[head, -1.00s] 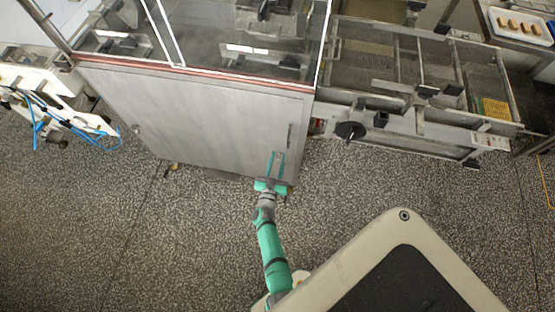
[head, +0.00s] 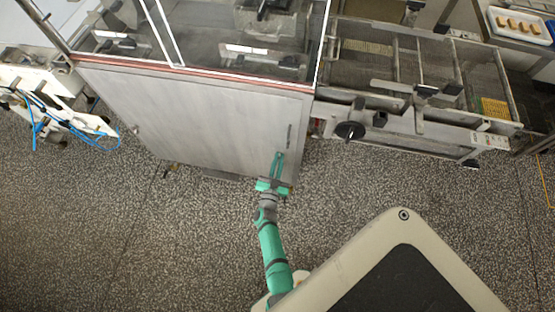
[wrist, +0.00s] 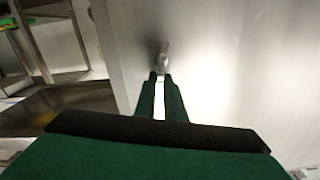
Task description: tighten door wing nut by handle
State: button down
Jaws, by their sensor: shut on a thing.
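My green gripper (head: 277,158) is up against the grey metal door (head: 210,120) of the cabinet, near its right edge, in the head view. In the wrist view my two green fingers (wrist: 160,82) are close together and shut on a small metal wing nut (wrist: 162,60) that stands out from the door face (wrist: 220,60). The fingertips cover its lower part, so its exact angle is hard to tell. A dark slot-like door handle (head: 290,136) shows just above and right of the fingers in the head view.
A dark knob (head: 350,131) stands out from the conveyor frame (head: 410,135) to the right of the cabinet. White equipment with blue hoses (head: 45,110) is at the left. Speckled floor in front of the door is clear.

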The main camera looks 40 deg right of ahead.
jog(key=m, duration=0.2)
jog(key=s+m, duration=0.1)
jog(key=m, duration=0.2)
jog(key=d+f+m, duration=0.1)
jog(key=m, duration=0.2)
jog(key=shift+s+d+f, duration=0.1)
jog(key=shift+s, duration=0.15)
jog(key=m, duration=0.2)
jog(key=f+m, duration=0.1)
jog(key=shift+s+d+m, duration=0.1)
jog(key=shift+s+m, duration=0.1)
jog(key=shift+m, duration=0.2)
jog(key=shift+f+m, duration=0.2)
jog(key=shift+m, duration=0.65)
jog(key=shift+f+m, duration=0.15)
jog(key=shift+m, duration=0.7)
jog(key=c, duration=1.8)
grip_release()
jog(key=shift+c, duration=0.2)
jog(key=v, duration=1)
jog(key=shift+s+a, duration=0.2)
jog(key=shift+a, duration=0.05)
